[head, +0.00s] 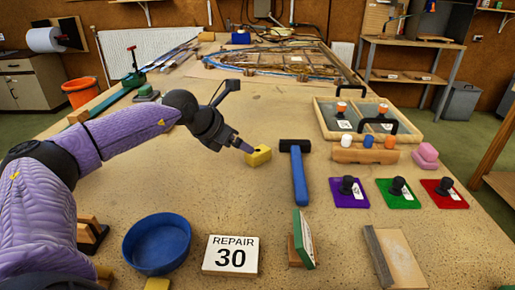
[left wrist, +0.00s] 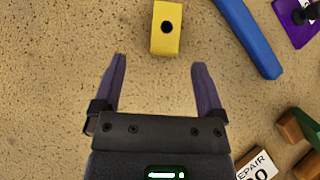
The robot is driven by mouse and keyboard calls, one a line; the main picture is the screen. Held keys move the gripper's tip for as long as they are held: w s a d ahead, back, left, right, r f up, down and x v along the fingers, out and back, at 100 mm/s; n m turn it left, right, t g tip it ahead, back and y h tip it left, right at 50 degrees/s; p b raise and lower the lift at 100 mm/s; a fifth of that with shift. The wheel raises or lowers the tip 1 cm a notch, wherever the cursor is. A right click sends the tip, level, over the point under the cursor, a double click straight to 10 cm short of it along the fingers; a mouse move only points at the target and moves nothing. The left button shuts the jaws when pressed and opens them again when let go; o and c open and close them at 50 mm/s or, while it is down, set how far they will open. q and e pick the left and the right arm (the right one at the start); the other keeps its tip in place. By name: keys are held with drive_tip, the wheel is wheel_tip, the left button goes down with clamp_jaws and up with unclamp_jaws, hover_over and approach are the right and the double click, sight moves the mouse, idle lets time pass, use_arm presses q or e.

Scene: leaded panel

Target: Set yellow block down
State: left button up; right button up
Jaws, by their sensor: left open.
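The yellow block (head: 258,156) lies on the bench top, just left of the blue-handled hammer (head: 299,172), with a dark round spot on its upper face. It also shows in the left wrist view (left wrist: 165,40), beyond the fingertips and apart from them. My right gripper is not in view.
A blue bowl (head: 157,244) and a REPAIR 30 sign (head: 230,255) stand at the front. Purple (head: 349,192), green (head: 398,193) and red (head: 443,193) squares with black knobs lie at the right. A two-part tray (head: 326,122) sits behind them. Bench left of the hammer is mostly clear.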

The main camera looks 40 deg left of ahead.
sight(258, 151)
use_arm(q)
drive_tip(key=x, duration=0.2)
drive_tip(key=b+x, duration=0.1)
drive_tip(key=x, duration=0.2)
drive_tip(key=b+x, duration=0.1)
drive_tip(key=x, duration=0.2)
drive_tip(key=shift+w+d+r, duration=0.15)
drive_tip(key=shift+d, duration=0.2)
clamp_jaws()
drive_tip(key=shift+r, duration=0.1)
